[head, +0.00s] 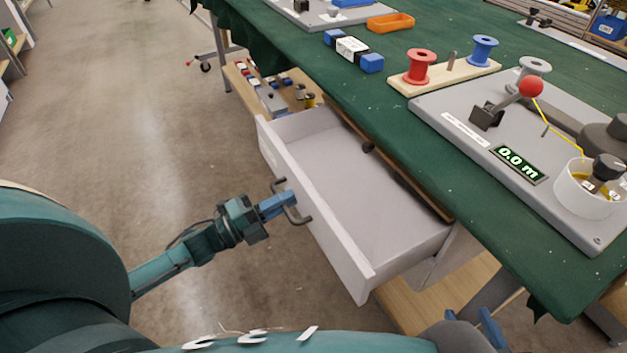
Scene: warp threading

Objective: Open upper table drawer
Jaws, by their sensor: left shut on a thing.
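The upper table drawer (352,185) is pulled well out from under the green-topped table (350,98). Its inside looks empty. A dark bar handle (300,217) is on its front panel. My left gripper (284,202) is at the handle, with its blue fingers shut on it. My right gripper (472,322) shows at the bottom edge, low below the table's near corner. Its blue fingers look apart, with nothing seen between them.
On the tabletop are a red spool (419,66), a blue spool (483,50), a grey device (520,150) reading 0.0 m, and an orange tray (390,22). A lower wooden shelf (240,82) holds small parts. The floor left of the drawer is clear.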

